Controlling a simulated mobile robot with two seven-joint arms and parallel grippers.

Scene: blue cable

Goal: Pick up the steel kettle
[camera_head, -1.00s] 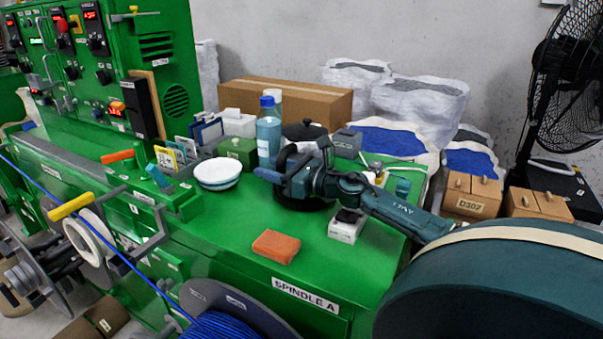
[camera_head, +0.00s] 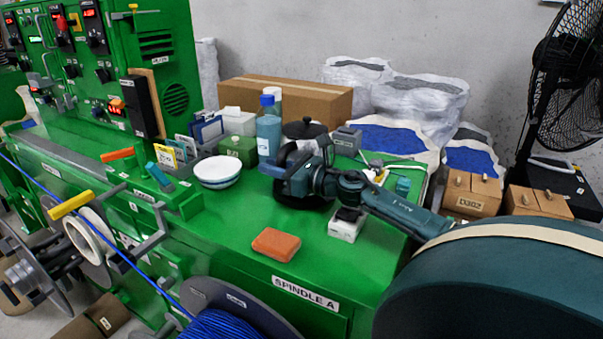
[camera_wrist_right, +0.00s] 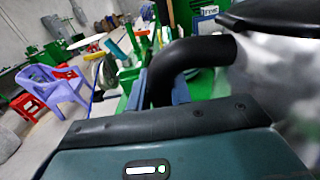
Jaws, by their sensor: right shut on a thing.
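The steel kettle shows its black lid (camera_head: 305,129) in the head view, behind my right gripper (camera_head: 282,170), which hides most of the body. In the right wrist view the kettle's shiny steel body (camera_wrist_right: 282,85) fills the right side, blurred. Its black curved handle (camera_wrist_right: 192,62) runs down between the blue-grey fingers of my right gripper (camera_wrist_right: 165,92). The right gripper is shut on this handle. The kettle looks upright on the green bench top; whether its base touches is hidden. My left gripper is in neither view.
A blue bottle (camera_head: 268,132) and a green box (camera_head: 238,150) stand close left of the kettle. A white bowl (camera_head: 217,172) and an orange block (camera_head: 276,244) lie nearer. A small white box (camera_head: 346,226) sits under my right arm. The bench front is mostly clear.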

